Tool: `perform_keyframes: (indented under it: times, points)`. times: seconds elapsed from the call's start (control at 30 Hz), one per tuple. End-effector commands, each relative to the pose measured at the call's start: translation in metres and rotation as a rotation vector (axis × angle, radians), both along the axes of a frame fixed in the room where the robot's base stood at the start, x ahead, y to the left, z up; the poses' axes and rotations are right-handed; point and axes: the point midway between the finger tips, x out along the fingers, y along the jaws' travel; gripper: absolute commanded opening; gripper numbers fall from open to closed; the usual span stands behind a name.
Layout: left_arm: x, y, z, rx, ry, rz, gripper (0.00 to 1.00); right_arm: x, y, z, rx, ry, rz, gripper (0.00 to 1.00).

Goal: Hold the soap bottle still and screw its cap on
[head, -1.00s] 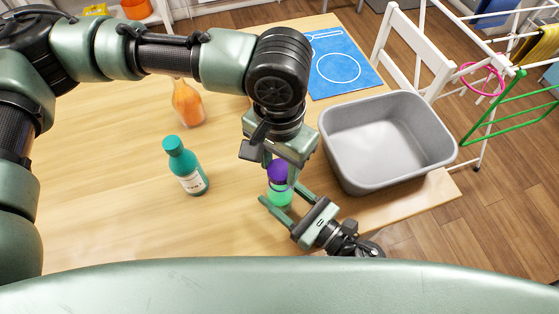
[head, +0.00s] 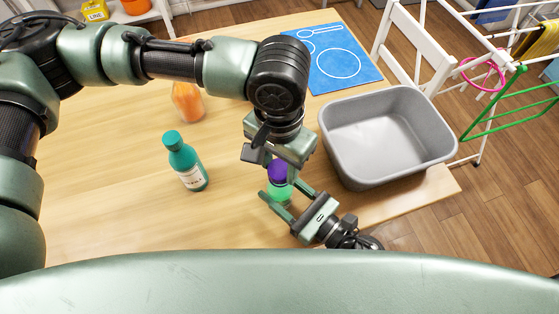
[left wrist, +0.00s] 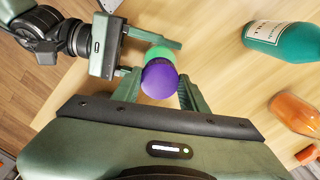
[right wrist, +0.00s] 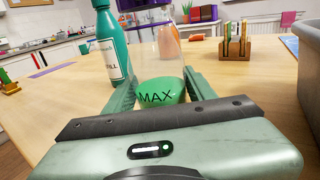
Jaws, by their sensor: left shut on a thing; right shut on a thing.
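The soap bottle (head: 280,192) stands at the table's front edge, with green soap low in its clear body. The right wrist view shows its MAX mark (right wrist: 160,97) and my right gripper (right wrist: 162,82) shut around its body. The round purple cap (head: 277,172) is at the top of the bottle, and in the left wrist view the cap (left wrist: 159,80) is between the fingers of my left gripper (left wrist: 158,78), which is shut on it from above. The cap hides the bottle's neck, so I cannot tell how far the threads engage.
A teal bottle (head: 186,165) and an orange bottle (head: 187,103) stand to the left on the wooden table. A grey basin (head: 388,135) is close on the right. A blue mat (head: 340,62) lies at the back. Bare table lies at the front left.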

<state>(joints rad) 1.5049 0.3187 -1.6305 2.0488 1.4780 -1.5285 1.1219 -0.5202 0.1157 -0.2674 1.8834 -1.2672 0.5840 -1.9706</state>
Motion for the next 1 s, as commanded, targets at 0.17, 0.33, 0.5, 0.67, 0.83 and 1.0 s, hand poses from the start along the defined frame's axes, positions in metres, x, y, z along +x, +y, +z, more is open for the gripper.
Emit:
perform_keyframes:
  times: [0.17,0.33,0.5,0.67,0.83,1.0]
  points:
    - [-0.0002,0.0,-0.0039,0.0,0.001,0.0,0.06,0.0,0.0,-0.0001,0.0,0.0,0.0,0.0]
    - [-0.0001,0.0001,-0.0072,0.001,0.001,0.0,0.06,0.0,0.0,-0.0001,0.0,0.0,0.0,0.0]
    - [0.0001,0.0001,-0.008,0.0,0.0,-0.022,0.06,0.0,0.0,-0.0001,0.0,0.0,0.0,0.0]
    - [0.0,0.0006,-0.0087,0.0,0.002,-0.244,0.06,0.0,0.0,-0.0001,0.0,0.0,0.0,0.0]
    - [0.0006,0.001,-0.0087,0.0,0.002,-0.628,0.06,0.0,-0.0001,-0.0001,0.0,0.0,0.0,0.0]
    - [0.0017,0.0007,-0.0085,-0.001,0.0,-1.016,0.06,0.0,-0.0001,-0.0002,0.0,0.0,0.0,0.0]
